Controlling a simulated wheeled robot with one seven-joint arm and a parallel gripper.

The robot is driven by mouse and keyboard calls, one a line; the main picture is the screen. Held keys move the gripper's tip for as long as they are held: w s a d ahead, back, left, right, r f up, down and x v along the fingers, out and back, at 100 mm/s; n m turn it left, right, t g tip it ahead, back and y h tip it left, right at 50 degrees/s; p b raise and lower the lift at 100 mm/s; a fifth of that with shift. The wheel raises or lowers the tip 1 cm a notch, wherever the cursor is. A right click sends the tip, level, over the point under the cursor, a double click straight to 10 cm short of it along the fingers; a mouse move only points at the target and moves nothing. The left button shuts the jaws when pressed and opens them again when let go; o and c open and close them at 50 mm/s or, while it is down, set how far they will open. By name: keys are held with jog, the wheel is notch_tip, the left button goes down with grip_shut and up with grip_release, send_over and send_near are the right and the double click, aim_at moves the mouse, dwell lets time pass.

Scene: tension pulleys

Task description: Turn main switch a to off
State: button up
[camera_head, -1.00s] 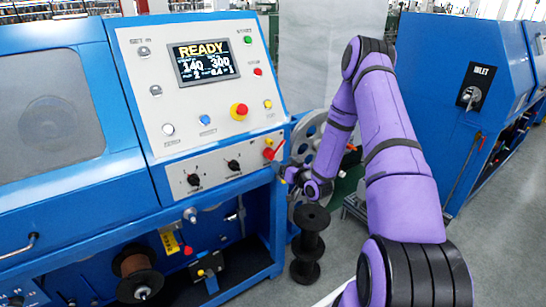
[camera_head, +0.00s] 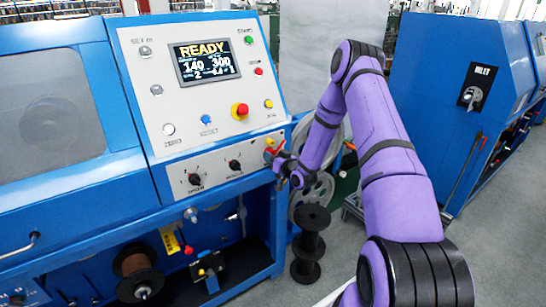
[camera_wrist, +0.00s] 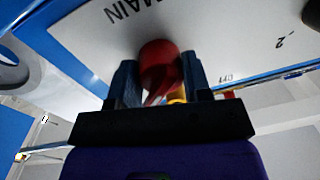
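The main switch is a red knob (camera_head: 279,147) with some yellow beside it, at the lower right of the blue machine's white control panel. My gripper (camera_head: 280,161) is right at it in the head view and covers part of it. In the wrist view the red knob (camera_wrist: 159,62) lies between the two dark fingers of my gripper (camera_wrist: 160,88), close to both. The fingers stand apart, with a light gap showing beside the knob's narrow handle. Firm contact cannot be made out. The word MAIN is printed on the panel (camera_wrist: 85,32) beside the knob.
Two black selector knobs (camera_head: 235,165) sit left of the switch. A red emergency button (camera_head: 240,111) and a READY display (camera_head: 207,61) are above. A stacked black spool (camera_head: 309,245) stands on the floor below my gripper. Another blue machine (camera_head: 437,75) is at the right.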

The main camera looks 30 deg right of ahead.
jog(key=c, duration=0.6)
jog(key=shift+n, duration=0.4)
jog(key=n, duration=0.4)
jog(key=shift+n, duration=0.3)
jog(key=n, duration=0.4)
jog(key=shift+n, duration=0.3)
jog(key=shift+g, duration=0.3)
jog(key=o, duration=1.3)
